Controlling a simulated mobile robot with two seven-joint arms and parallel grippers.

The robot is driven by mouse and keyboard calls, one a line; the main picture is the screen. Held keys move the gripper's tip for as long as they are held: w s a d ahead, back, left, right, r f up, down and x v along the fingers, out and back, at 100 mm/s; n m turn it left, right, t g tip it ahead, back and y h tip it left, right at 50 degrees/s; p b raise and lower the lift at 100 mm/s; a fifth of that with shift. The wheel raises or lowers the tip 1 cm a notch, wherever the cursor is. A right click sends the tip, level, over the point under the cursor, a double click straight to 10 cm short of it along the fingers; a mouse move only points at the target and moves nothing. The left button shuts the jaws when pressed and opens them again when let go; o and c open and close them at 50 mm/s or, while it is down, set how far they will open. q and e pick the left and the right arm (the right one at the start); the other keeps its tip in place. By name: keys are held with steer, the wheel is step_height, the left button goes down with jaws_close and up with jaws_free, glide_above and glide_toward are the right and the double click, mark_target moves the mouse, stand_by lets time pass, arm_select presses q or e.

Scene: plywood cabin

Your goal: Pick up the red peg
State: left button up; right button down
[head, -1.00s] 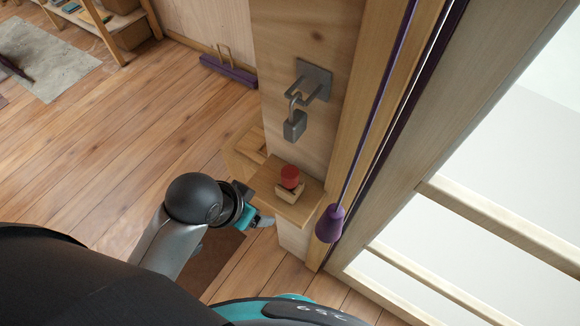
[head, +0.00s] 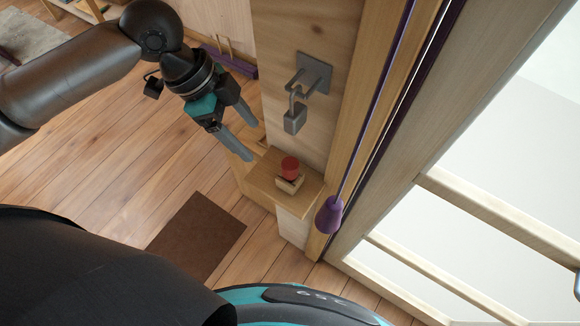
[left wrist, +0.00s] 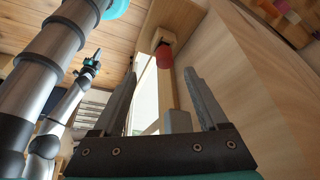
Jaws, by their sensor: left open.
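The red peg (head: 290,167) stands upright in a small light wooden holder (head: 288,184) on a little wooden shelf (head: 265,182) fixed to the post. My left gripper (head: 249,141) is open and empty, up and left of the peg and apart from it. In the left wrist view the peg (left wrist: 164,56) shows beyond the open fingertips (left wrist: 160,78), under the shelf because that view is turned over. What seems to be my right gripper (left wrist: 93,61) shows small in the left wrist view; its jaws are too small to read.
A grey padlock (head: 295,118) hangs from a metal hasp (head: 312,75) on the post above the peg. A purple cord with a purple cone-shaped pull (head: 329,215) hangs right of the shelf. A brown mat (head: 197,236) lies on the open floor.

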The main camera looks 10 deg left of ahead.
arm_select(q)
glide_above(283, 173)
steer(key=a, duration=0.2)
step_height(283, 173, down, 9)
steer(key=shift+x, duration=2.5)
steer(key=shift+w, duration=0.2)
jaws_close()
